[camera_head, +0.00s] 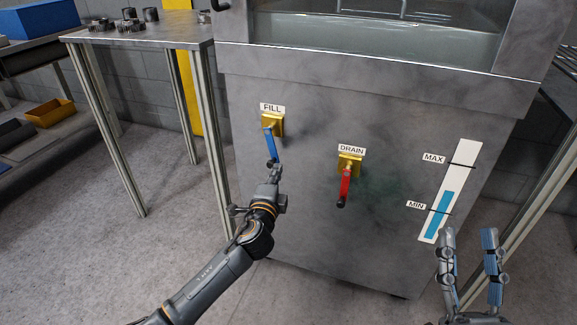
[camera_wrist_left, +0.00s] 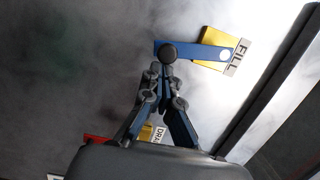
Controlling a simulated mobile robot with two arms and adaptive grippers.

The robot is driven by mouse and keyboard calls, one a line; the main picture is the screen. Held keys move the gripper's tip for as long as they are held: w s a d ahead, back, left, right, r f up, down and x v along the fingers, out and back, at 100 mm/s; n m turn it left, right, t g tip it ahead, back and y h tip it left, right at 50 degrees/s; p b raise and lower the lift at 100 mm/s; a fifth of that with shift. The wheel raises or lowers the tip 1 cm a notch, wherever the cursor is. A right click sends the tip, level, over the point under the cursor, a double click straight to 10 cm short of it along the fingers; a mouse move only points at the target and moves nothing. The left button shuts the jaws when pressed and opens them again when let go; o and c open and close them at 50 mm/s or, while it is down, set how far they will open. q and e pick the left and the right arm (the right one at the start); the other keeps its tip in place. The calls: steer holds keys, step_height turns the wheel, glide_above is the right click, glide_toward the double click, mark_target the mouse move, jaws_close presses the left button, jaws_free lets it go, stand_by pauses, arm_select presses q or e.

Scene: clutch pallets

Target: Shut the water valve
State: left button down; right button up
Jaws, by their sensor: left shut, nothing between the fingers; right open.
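The water tank (camera_head: 310,180) is a grey metal cabinet. Its FILL valve has a yellow body (camera_head: 273,121) and a blue lever (camera_head: 270,143) that hangs down, tilted slightly. My left gripper (camera_head: 275,168) is shut and empty, with its tips at the lower end of the blue lever. In the left wrist view the shut fingertips (camera_wrist_left: 161,68) are just by the black knob (camera_wrist_left: 168,53) of the lever; I cannot tell whether they touch. The DRAIN valve has a red lever (camera_head: 345,184) that hangs down. My right gripper (camera_head: 468,235) is open and empty at the lower right.
A level gauge (camera_head: 450,192) at the right of the tank shows blue up to a little above MIN. A metal table (camera_head: 150,35) with dark round parts stands at the left. A yellow bin (camera_head: 50,112) lies on a shelf at the far left.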

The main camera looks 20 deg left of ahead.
arm_select(q)
steer(key=shift+a+f+m, duration=0.2)
steer(key=shift+a+m, duration=0.3)
steer(key=shift+m, duration=0.1)
steer(key=shift+a+f+m, duration=0.2)
steer(key=shift+a+m, duration=0.3)
steer(key=shift+m, duration=0.1)
arm_select(e)
steer(key=shift+s+r+t, duration=0.3)
steer(key=shift+r+t, duration=0.1)
steer(key=shift+r, duration=0.3)
steer(key=shift+f, duration=0.15)
